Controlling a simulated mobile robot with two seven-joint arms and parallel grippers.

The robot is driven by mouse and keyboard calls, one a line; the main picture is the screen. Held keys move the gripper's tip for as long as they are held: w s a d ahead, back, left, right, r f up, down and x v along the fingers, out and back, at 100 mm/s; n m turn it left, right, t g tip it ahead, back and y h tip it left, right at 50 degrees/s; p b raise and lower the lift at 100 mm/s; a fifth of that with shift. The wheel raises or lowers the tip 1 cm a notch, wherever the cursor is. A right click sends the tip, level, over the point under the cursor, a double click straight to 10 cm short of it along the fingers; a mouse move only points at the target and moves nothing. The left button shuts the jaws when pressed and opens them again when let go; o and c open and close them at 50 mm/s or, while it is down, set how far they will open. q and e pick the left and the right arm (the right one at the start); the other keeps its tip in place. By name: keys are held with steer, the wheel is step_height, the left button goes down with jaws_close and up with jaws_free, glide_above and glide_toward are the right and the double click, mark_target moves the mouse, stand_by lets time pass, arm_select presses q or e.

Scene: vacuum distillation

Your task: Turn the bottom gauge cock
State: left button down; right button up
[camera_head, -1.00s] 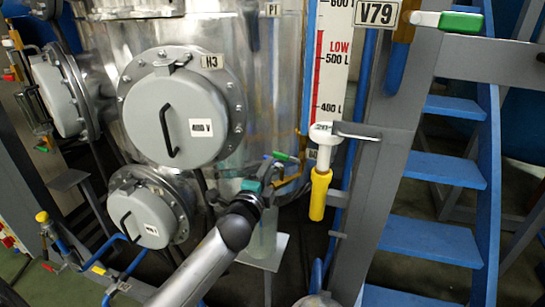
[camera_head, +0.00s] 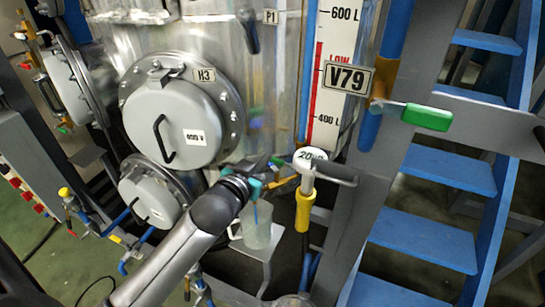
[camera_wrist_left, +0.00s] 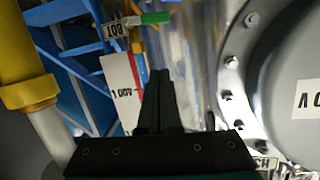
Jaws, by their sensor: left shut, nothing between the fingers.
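The bottom gauge cock has a small green handle (camera_head: 278,161), partly hidden, low beside the level gauge in the head view. In the left wrist view its green handle (camera_wrist_left: 155,17) shows near the top, next to a tag reading BOT (camera_wrist_left: 115,29). My right gripper is out of view.
A white-headed fitting with a yellow sleeve (camera_head: 304,210) stands close right of the gripper. The white gauge board (camera_head: 332,80) rises behind. Tank hatch H3 (camera_head: 175,120) is left; blue stairs (camera_head: 425,240) are right.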

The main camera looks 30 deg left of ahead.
arm_select(q)
steer(key=b, duration=0.1)
glide_above(275, 160)
steer(key=s, duration=0.3)
steer(key=f, duration=0.4)
steer(key=w+f+b, duration=0.1)
steer(key=shift+d+f, duration=0.2)
steer(key=shift+f, duration=0.2)
steer(key=shift+a+f+n, duration=0.15)
steer(key=shift+f+n, duration=0.15)
steer(key=shift+f, duration=0.15)
steer(key=shift+s+f+n+h+p, duration=0.1)
steer(key=shift+f+n+h+p, duration=0.15)
steer(key=shift+p, duration=0.3)
steer(key=shift+f, duration=0.1)
steer(key=shift+f, duration=0.1)
